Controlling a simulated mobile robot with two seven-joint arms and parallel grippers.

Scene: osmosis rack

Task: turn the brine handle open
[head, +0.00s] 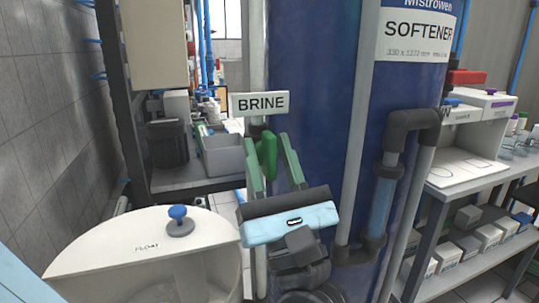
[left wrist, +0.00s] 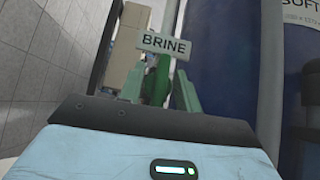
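The brine handle (head: 267,153) is a green lever standing roughly upright under the white BRINE sign (head: 260,103), in front of the blue softener tank. My left gripper (head: 269,146) is open, with one green finger on each side of the handle. The left wrist view also shows the handle (left wrist: 160,80) between the two fingers, under the sign (left wrist: 165,45). I cannot tell whether either finger touches it. The lower part of the handle and its valve body are hidden behind my gripper. My right gripper is not in view.
The blue softener tank (head: 310,70) stands close behind and to the right, with grey pipes (head: 397,150) in front of it. A white brine tub (head: 100,245) with a blue-knobbed float cap (head: 179,222) is at lower left. Shelves (head: 465,185) stand at the right.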

